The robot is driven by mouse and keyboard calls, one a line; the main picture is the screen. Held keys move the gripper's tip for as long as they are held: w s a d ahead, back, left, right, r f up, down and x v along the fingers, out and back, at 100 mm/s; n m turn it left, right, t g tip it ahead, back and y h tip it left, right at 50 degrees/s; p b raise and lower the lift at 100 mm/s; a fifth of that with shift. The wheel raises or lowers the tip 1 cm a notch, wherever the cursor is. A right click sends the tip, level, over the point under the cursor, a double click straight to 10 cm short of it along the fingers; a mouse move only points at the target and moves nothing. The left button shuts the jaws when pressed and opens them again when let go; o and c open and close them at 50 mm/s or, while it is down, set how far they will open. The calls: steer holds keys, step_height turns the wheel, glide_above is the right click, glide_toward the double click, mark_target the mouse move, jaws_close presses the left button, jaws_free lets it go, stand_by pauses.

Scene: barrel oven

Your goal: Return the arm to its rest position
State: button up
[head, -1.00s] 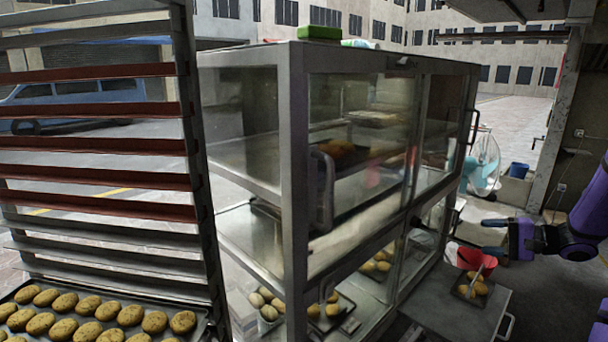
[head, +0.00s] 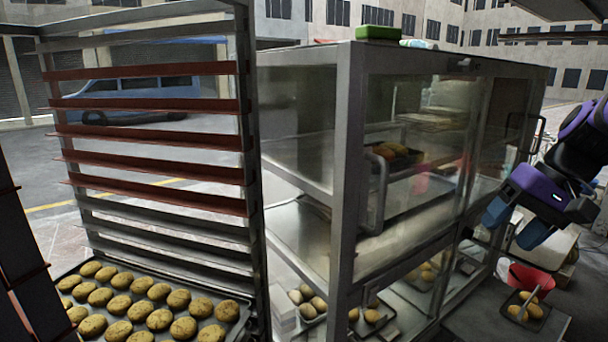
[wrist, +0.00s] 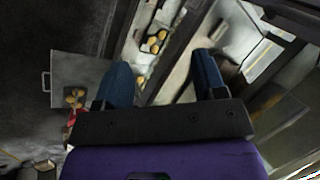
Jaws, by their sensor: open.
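My gripper (head: 515,230) is at the right of the head view, in front of the right end of the glass cabinet. It is purple and black with blue fingers and points down and to the left. In the wrist view the two blue fingers of my gripper (wrist: 160,88) stand wide apart with nothing between them. The purple arm reaches in from the right edge of the head view.
The glass cabinet (head: 346,150) holds trays of bread. A rack (head: 250,200) with a tray of round buns (head: 160,318) stands at left. A red container (head: 530,277) and a small tray of rolls (head: 528,308) sit on a low surface below my gripper.

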steer(key=s+a+r+n+t+h, duration=0.1)
steer(key=s+r+t+h, duration=0.1)
steer(key=s, duration=0.4)
steer(key=s+a+r+n+t+h, duration=0.1)
steer(key=s+a+r+h, duration=0.1)
steer(key=s, duration=0.4)
steer(key=shift+s+a+r+n+t+h, duration=0.2)
steer(key=shift+r+n+t+h, duration=0.2)
steer(key=shift+r+h, duration=0.15)
